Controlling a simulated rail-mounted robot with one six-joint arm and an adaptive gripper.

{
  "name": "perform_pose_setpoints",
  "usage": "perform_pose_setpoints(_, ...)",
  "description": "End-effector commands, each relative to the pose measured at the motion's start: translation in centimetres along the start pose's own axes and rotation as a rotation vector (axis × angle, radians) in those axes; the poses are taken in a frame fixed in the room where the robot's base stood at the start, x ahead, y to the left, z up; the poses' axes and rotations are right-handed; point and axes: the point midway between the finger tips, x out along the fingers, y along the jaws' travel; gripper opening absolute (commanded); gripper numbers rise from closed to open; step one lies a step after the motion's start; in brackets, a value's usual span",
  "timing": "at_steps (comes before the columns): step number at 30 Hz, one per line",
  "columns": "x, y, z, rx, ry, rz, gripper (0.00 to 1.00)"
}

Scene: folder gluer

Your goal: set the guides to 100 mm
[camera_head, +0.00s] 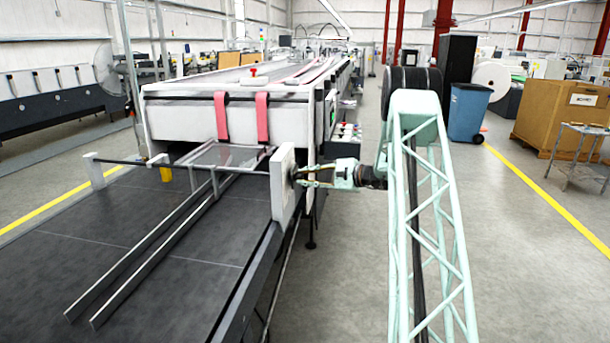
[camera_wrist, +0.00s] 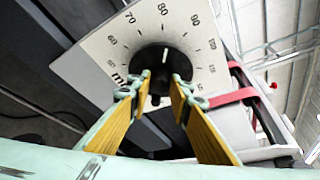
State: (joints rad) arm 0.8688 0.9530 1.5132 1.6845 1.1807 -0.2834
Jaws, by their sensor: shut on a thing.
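The two guides are thin parallel metal rails, a left one (camera_head: 140,248) and a right one (camera_head: 165,253), close together over the dark feed table. They hang from a thin crossbar (camera_head: 130,162) that runs to a white dial plate (camera_head: 284,183) at the table's right side. In the wrist view the dial plate (camera_wrist: 95,45) carries a printed millimetre scale around a black knob (camera_wrist: 158,60). The knob's white line points up, near the 80 mark. My gripper (camera_head: 299,178) reaches in from the right; its yellow-padded fingers (camera_wrist: 160,88) are shut on the knob, hiding its lower part.
The folder gluer's white body (camera_head: 185,115) with two red belts (camera_head: 262,118) stands behind the guides. A post (camera_head: 93,170) holds the crossbar's left end.

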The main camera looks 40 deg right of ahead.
Motion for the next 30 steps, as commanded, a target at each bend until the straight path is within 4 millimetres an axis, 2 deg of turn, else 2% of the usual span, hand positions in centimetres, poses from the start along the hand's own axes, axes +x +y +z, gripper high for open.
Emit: perform_pose_setpoints(30, 0.04, -0.86, -0.10, 0.569, -0.002, 0.239, 0.08)
